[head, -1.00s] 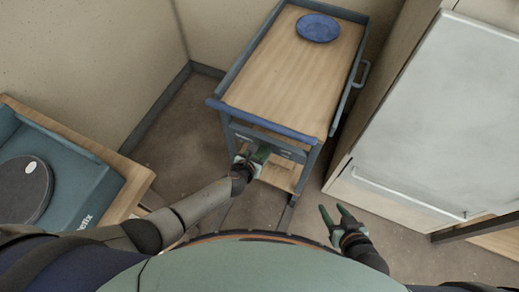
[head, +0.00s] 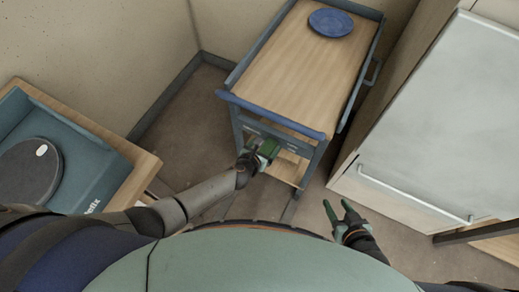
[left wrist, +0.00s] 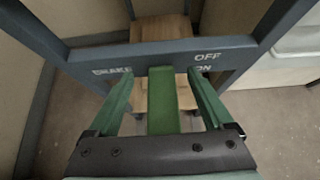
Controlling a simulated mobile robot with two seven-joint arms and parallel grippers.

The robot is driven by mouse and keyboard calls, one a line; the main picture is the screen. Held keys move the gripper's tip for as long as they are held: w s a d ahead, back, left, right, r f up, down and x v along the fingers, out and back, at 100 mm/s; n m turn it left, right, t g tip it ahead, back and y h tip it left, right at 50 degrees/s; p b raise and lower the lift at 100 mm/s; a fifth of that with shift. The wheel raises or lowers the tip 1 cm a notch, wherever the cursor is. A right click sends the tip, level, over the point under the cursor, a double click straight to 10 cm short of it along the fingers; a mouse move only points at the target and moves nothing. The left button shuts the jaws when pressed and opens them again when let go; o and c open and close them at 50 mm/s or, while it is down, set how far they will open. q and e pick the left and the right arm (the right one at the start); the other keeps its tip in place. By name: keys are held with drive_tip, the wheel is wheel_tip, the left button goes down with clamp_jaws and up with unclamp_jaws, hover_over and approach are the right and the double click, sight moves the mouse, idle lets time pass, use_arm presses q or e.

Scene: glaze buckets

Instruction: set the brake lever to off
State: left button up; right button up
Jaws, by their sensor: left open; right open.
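I cannot tell which mark the lever points to. In the head view my left gripper (head: 266,150) is at the cart's near end, under the blue handle bar, and hides most of the lever there. My right gripper (head: 341,211) is open and empty, right of the cart over the floor.
The cart (head: 300,65) has a wooden top carrying a blue plate (head: 331,22). A wooden lower shelf (left wrist: 160,28) shows beneath. A table with a teal tray (head: 80,150) and dark disc stands at left. A pale cabinet (head: 440,110) stands close on the right.

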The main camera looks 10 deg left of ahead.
use_arm(q)
drive_tip(key=p+v, duration=0.4)
drive_tip(key=v, duration=0.3)
drive_tip(key=shift+s+r, duration=0.2)
drive_tip(key=shift+r, duration=0.25)
drive_tip(key=shift+b+v, duration=0.3)
drive_tip(key=shift+v, duration=1.7)
drive_tip(key=shift+s+f, duration=0.2)
drive_tip(key=shift+f, duration=0.05)
